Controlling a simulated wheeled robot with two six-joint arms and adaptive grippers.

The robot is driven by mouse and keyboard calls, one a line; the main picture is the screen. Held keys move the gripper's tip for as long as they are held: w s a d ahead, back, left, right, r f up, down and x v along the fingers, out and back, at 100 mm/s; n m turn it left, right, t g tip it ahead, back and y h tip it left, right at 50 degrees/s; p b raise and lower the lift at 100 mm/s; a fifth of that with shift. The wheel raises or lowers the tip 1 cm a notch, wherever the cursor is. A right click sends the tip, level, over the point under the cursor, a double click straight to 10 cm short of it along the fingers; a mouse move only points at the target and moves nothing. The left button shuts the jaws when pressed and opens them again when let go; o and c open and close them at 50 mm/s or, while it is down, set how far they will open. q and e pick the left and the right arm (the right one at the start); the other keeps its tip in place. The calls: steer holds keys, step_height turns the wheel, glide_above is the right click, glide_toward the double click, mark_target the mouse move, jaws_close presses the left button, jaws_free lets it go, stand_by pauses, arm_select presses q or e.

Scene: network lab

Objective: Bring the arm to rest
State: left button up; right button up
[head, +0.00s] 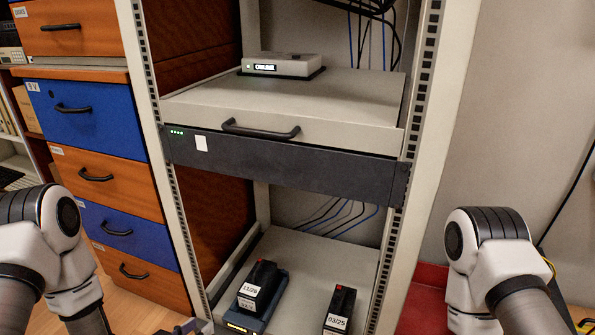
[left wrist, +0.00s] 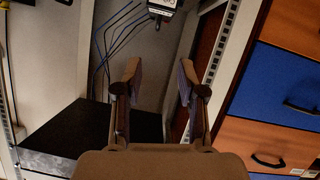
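My left gripper (left wrist: 160,72) is open in the left wrist view, its two fingers apart with nothing between them. In the head view my left arm comes in from the left edge, and only a small part of the gripper (head: 192,326) shows at the bottom edge, left of the lower shelf. My right arm shows at the right of the head view, outside the rack, and bends down out of the picture. My right gripper cannot be made out.
A rack (head: 446,130) stands in the middle. Its lower shelf (head: 300,260) bears a black module in a dock (head: 240,320) and another black module (head: 340,308). A grey device (head: 284,64) sits on the drawer unit above. Drawers (head: 105,182) stand left.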

arm_select(q)
steer(key=s+d+r+g+y+p, duration=0.1)
steer(key=s+r+p, duration=0.2)
steer(key=r+p, duration=0.7)
steer(key=s+r+g+p, duration=0.25)
steer(key=r+p, duration=0.55)
steer(key=p, duration=0.5)
steer(key=s+d+r+g+y+p, duration=0.1)
steer(key=s+r+p, duration=0.2)
steer(key=r+p, duration=0.7)
steer(key=s+a+r+n+g+y+p, duration=0.1)
steer(key=s+g+p, duration=0.3)
steer(key=s, duration=0.4)
steer(key=s+a+r+n+g+y+p, duration=0.1)
steer(key=s+a+r+g+y+p, duration=0.1)
steer(key=s+p, duration=0.4)
steer(key=s+a+g, duration=0.1)
steer(key=s+a, duration=0.1)
steer(key=shift+s+n+g+y, duration=0.3)
steer(key=shift+n+g, duration=0.05)
steer(key=shift+n, duration=0.05)
